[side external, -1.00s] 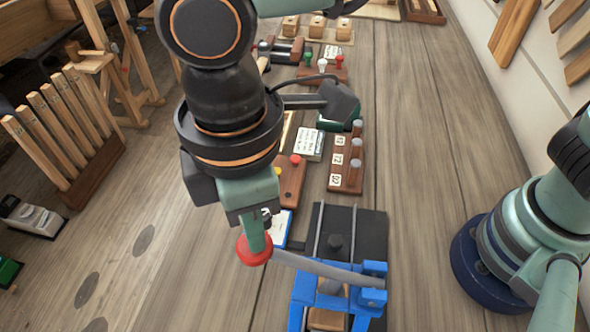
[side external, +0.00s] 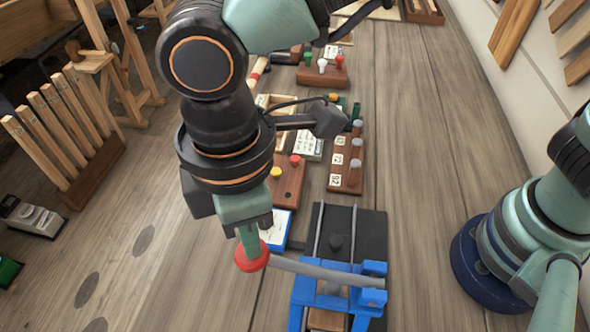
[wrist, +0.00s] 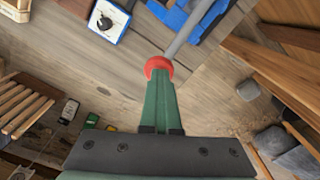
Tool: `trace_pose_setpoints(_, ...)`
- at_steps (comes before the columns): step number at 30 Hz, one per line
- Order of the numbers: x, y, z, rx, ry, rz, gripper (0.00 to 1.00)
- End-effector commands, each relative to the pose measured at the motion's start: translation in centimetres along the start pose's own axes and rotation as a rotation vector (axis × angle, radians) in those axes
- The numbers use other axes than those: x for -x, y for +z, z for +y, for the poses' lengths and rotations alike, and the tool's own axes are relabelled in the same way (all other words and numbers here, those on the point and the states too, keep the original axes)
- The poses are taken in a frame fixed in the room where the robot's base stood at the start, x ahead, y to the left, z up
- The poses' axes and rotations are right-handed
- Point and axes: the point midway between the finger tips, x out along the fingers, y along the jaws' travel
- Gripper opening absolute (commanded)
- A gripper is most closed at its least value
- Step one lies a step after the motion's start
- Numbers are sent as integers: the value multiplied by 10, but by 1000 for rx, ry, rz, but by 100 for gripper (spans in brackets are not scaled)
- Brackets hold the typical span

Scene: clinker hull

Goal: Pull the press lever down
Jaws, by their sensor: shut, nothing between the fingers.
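The press is a blue frame (side external: 303,293) on a dark base plate (side external: 365,232). Its grey lever (side external: 320,271) sticks out to the left and ends in a red knob (side external: 252,258). The lever lies close to level, its knob end slightly higher. My gripper (side external: 248,240) points down with its fingers together at the knob, seeming to touch its top. In the wrist view the red knob (wrist: 158,66) is right at the fingertips (wrist: 160,85), with the grey lever (wrist: 195,25) running up from it. Nothing is between the fingers.
Behind the press stand a board with red and yellow buttons (side external: 287,182), a blue-edged panel (side external: 276,230) and a wooden block with grey pegs (side external: 347,165). The table left of the knob is clear.

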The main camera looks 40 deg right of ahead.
Motion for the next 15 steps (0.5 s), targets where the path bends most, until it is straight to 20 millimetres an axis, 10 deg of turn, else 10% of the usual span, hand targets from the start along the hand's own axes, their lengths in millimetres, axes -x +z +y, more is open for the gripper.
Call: trace_pose_setpoints(15, -22, 2, 0, 1, -5, -19, 0)
